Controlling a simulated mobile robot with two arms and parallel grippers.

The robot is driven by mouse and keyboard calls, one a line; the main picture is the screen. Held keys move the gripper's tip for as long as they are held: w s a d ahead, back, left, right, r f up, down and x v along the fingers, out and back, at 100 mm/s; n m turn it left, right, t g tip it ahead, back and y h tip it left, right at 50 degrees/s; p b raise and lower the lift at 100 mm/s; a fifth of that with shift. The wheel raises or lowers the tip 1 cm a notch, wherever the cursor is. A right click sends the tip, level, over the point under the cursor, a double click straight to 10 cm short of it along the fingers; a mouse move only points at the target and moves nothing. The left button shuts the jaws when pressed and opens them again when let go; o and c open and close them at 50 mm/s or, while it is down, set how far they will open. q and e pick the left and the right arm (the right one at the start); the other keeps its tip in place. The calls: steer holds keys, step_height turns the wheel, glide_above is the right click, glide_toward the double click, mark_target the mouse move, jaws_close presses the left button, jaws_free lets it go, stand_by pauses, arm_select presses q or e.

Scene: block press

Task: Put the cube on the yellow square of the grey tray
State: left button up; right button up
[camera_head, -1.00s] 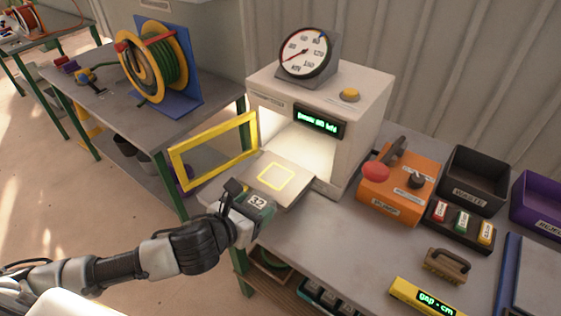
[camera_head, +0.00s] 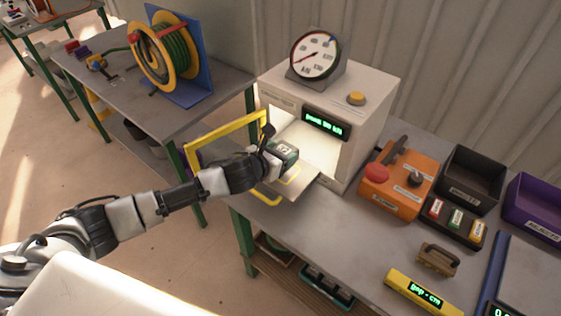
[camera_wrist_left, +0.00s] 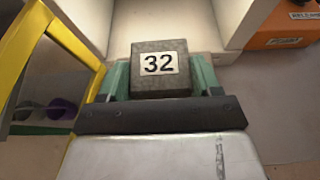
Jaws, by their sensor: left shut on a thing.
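The dark grey cube (camera_head: 285,149) has a white label reading 32. My left gripper (camera_head: 279,157) is shut on it, over the grey tray (camera_head: 305,186) in front of the white press. In the left wrist view the cube (camera_wrist_left: 160,85) sits between the green fingers of my left gripper (camera_wrist_left: 161,78). The yellow square (camera_head: 291,176) on the tray is partly hidden by the gripper and cube. I cannot tell whether the cube touches the tray. My right gripper is not in view.
The white press (camera_head: 345,95) has a lit opening behind the tray. Its yellow frame (camera_head: 228,127) stands open at the left, close to my arm. An orange control box (camera_head: 398,182) with a red button stands to the right.

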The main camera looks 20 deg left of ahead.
arm_select(q)
step_height(320, 180, down, 4)
steer(key=shift+w+d+r+p, duration=0.1)
steer(key=shift+d+r+p, duration=0.05)
steer(key=shift+p, duration=0.2)
steer(key=shift+f, duration=0.2)
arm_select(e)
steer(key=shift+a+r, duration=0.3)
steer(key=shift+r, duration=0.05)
arm_select(q)
steer(key=shift+f, duration=0.15)
steer(key=o, duration=1.2)
steer(key=shift+c, duration=0.2)
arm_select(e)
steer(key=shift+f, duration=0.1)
